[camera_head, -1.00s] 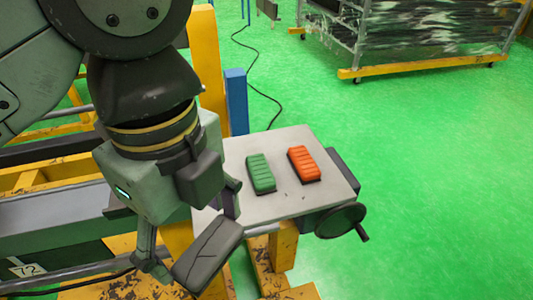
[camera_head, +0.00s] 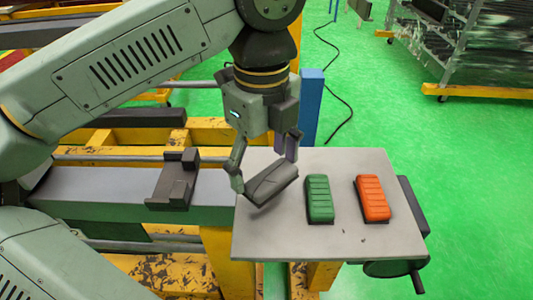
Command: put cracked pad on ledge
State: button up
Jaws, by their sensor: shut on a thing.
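The cracked pad (camera_head: 271,187) is a dark grey block with a crack line across its top. My gripper (camera_head: 265,170) is shut on it, one finger at its left end and the other behind its right side. The pad is tilted, its right end higher, and appears over the left part of a light grey plate (camera_head: 285,240). I cannot tell the gap beneath it. A long flat grey ledge (camera_head: 120,198) runs left from the plate, with a dark bracket (camera_head: 174,181) on it. Which surface the task calls the ledge is not certain.
A green ribbed pad (camera_head: 319,198) and an orange ribbed pad (camera_head: 372,197) lie on the plate, right of the held pad. A blue post (camera_head: 312,100) stands behind the plate. A handwheel (camera_head: 395,268) sits under its front right corner. The plate's front is clear.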

jog(key=w, duration=0.3)
jog(key=f+p, duration=0.1)
jog(key=w+f, duration=0.1)
jog(key=f, duration=0.1)
jog(key=shift+p, duration=0.35)
jog(key=shift+f, duration=0.45)
jog(key=shift+f, duration=0.1)
jog(key=shift+f+b, duration=0.1)
jog(key=shift+b, duration=0.2)
jog(key=o, duration=1.2)
jog(key=shift+c, duration=0.2)
notch_tip(320, 180, up, 12)
jog(key=shift+r, duration=0.25)
